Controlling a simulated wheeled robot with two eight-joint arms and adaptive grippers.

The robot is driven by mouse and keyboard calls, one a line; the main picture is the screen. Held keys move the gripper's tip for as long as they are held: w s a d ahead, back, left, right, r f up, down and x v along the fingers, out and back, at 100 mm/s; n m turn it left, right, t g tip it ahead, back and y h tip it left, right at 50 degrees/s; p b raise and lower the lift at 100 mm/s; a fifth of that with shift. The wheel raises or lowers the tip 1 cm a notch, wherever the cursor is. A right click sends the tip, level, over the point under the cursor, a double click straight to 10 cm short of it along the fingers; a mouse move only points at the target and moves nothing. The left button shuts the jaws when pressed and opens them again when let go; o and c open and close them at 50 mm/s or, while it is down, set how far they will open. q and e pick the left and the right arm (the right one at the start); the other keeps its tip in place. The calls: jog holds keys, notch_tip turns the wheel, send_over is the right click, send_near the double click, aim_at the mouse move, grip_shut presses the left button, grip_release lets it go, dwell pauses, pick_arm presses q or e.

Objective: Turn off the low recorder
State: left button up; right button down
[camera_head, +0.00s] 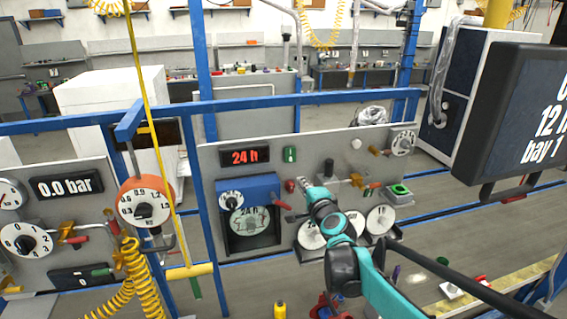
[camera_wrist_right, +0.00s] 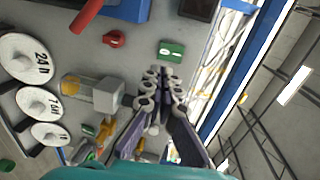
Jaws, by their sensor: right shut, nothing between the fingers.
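The blue recorder (camera_head: 262,186) is mounted on the grey panel and has a round white chart (camera_head: 249,220) behind its front. A small dial (camera_head: 231,199) sits at its upper left, and a red handle (camera_head: 281,204) sticks out at its right.
A display (camera_head: 244,156) above the recorder reads "24 h" in red. Labelled white discs (camera_wrist_right: 30,60) hang on the panel below my right arm. An orange gauge (camera_head: 145,203) and a yellow coiled hose (camera_head: 143,280) are at left. A dark monitor (camera_head: 515,120) stands at right.

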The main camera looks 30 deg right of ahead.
jog(key=p, duration=0.2)
send_near(290, 155)
jog(key=w+f, duration=0.4)
jog(key=w, duration=0.2)
jog(key=shift+w+d, duration=0.25)
